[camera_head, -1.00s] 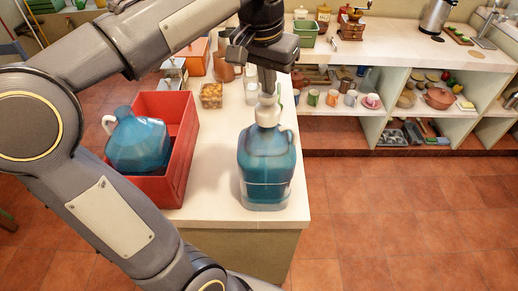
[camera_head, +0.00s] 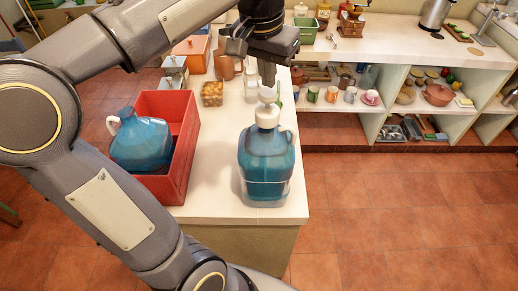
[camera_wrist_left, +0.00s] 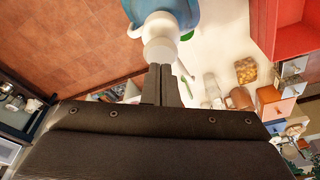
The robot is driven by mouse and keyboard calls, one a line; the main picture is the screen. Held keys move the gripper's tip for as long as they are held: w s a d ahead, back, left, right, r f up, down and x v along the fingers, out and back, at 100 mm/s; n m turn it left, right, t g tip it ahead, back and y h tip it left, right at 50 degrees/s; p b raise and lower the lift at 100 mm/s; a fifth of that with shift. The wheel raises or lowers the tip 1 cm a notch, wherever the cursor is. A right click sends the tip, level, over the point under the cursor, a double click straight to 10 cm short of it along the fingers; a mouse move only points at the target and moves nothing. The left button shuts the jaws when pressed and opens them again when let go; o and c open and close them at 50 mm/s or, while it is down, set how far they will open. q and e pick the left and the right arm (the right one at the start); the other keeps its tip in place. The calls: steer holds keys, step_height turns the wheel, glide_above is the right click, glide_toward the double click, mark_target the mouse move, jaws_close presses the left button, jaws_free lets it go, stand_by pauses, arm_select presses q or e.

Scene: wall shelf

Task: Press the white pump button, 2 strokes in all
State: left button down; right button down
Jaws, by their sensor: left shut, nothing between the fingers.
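A blue jug-like bottle (camera_head: 266,168) with a side handle stands upright on the white counter near its front right corner. Its white pump button (camera_head: 268,94) is on top, above a white collar (camera_head: 266,116). My left gripper (camera_head: 267,82) is shut, empty and pointing down, with its fingertips right over the button. In the left wrist view the fingertips (camera_wrist_left: 161,70) sit at the white pump (camera_wrist_left: 160,45). I cannot tell whether they touch it or are slightly apart. My right gripper is not in view.
A red crate (camera_head: 183,170) holding another blue jug (camera_head: 140,143) stands to the left. Shelves with cups and pots are at the back right.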

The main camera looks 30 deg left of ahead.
mark_target(268, 93)
arm_select(q)
steer(key=shift+f, duration=0.15)
steer(key=shift+f+b, duration=1.25)
steer(key=shift+f, duration=0.4)
steer(key=shift+r, duration=0.1)
steer(key=shift+r+p, duration=0.95)
steer(key=shift+p, duration=0.15)
steer(key=shift+r+p, duration=0.55)
steer(key=shift+r, duration=0.2)
steer(key=shift+r, duration=3)
